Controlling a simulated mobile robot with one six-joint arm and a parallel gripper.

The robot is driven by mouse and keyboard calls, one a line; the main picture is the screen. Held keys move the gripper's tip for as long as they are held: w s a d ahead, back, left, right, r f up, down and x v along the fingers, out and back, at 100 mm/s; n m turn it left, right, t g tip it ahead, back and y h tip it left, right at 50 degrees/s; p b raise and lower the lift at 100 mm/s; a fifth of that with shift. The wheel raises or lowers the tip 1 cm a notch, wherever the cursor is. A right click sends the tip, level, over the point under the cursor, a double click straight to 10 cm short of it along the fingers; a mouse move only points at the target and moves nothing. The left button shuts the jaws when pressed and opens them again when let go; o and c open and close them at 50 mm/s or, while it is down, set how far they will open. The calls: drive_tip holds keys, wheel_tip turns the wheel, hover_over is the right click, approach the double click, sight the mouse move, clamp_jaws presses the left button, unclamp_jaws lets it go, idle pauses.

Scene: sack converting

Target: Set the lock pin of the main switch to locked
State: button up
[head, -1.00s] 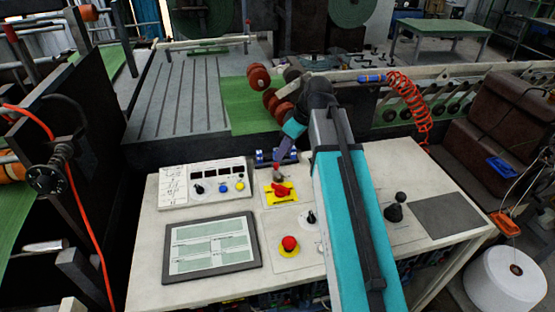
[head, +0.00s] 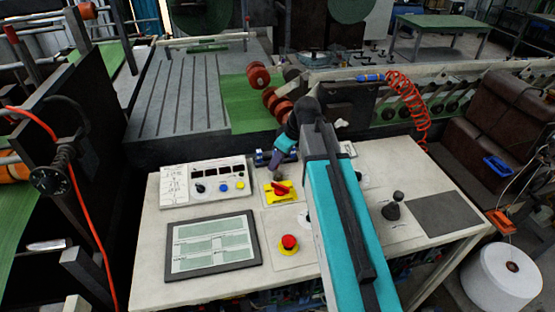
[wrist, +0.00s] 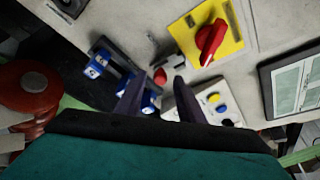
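The main switch (head: 281,189) is a red rotary handle on a yellow plate on the panel top; it also shows at the upper right of the wrist view (wrist: 210,40). A small red-tipped pin (wrist: 160,76) with a grey fitting (wrist: 174,62) sits beside the yellow plate; I take it for the lock pin. My gripper (head: 277,175) is low over the panel, just behind the switch. In the wrist view my gripper's fingers (wrist: 158,88) are apart, with the red tip between and just beyond their ends. I cannot tell whether they touch it.
Blue cylinders on a black rack (wrist: 97,70) stand close to my gripper. A box with coloured buttons (head: 205,182), a screen (head: 212,245), a red emergency button (head: 289,242) and a black joystick (head: 393,207) share the panel. My arm hides part of the panel.

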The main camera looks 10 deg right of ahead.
sight(276, 174)
clamp_jaws()
drive_tip(key=shift+s+b, duration=0.3)
drive_tip(key=shift+s, duration=1.25)
unclamp_jaws()
drive_tip(key=shift+s, duration=0.1)
drive_tip(key=shift+r, duration=0.15)
